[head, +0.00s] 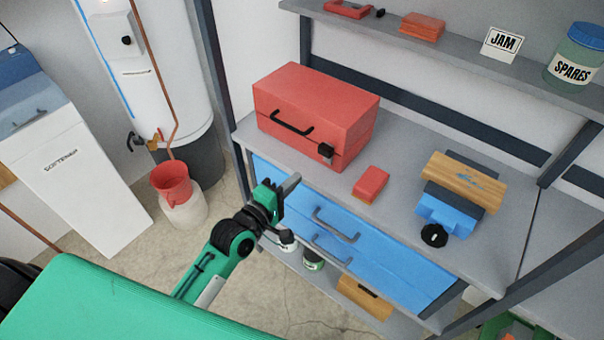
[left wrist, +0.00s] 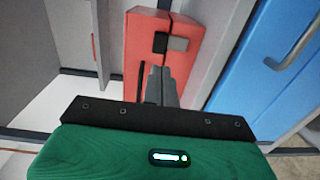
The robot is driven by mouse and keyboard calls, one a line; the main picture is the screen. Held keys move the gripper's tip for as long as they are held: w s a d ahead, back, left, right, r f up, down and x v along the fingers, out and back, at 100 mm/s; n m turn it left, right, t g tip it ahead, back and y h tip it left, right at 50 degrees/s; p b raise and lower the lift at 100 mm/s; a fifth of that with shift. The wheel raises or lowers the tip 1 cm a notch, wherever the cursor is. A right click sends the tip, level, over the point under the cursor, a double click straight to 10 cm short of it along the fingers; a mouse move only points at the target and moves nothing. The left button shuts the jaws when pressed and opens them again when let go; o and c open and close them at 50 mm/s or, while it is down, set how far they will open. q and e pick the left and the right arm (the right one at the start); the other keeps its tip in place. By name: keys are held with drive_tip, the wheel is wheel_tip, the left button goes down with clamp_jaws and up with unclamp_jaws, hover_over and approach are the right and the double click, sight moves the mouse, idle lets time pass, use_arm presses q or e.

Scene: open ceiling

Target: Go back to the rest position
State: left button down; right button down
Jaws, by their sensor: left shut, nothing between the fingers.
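My left gripper (head: 290,184) is in front of the workbench, near the blue drawers (head: 345,235), with its fingers shut and empty. In the left wrist view its shut fingers (left wrist: 160,85) point toward the red toolbox (left wrist: 150,40), whose dark latch shows just beyond them. In the head view the red toolbox (head: 315,112) stands closed on the bench, behind the gripper and apart from it. My right gripper is in neither view.
A small red box (head: 371,184) and a blue vise (head: 447,212) with a wooden block (head: 465,180) sit on the bench (head: 400,225). A shelf (head: 460,62) above holds a spares jar (head: 574,58).

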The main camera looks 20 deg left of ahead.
use_arm(q)
drive_tip(key=shift+v, duration=2.05)
drive_tip(key=s+a+f+m+g+y, duration=0.1)
drive_tip(key=s+a+f+m+g, duration=0.1)
drive_tip(key=f, duration=1.1)
drive_tip(key=s+a+f+m+g+y, duration=0.1)
drive_tip(key=s+f+m+g+y, duration=0.15)
drive_tip(key=f, duration=0.95)
drive_tip(key=s+a+f+m+g+y, duration=0.1)
drive_tip(key=s+a+f+m+g, duration=0.15)
drive_tip(key=f, duration=1.05)
drive_tip(key=s+f+m+g, duration=0.4)
drive_tip(key=s+f, duration=0.8)
drive_tip(key=f, duration=0.2)
drive_tip(key=s+a+f+m+g, duration=0.1)
drive_tip(key=s+f, duration=0.4)
drive_tip(key=s, duration=0.6)
drive_tip(key=s+f+m+g+y, duration=0.1)
drive_tip(key=s+f+m+g, duration=0.2)
drive_tip(key=s, duration=0.8)
wheel_tip(320, 180, down, 2)
drive_tip(key=shift+a+f+m+g+b, duration=0.15)
drive_tip(key=shift+a+m+g+b, duration=0.2)
drive_tip(key=shift+m, duration=0.35)
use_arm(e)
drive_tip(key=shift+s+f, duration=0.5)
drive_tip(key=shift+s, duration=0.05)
use_arm(q)
drive_tip(key=shift+y, duration=0.25)
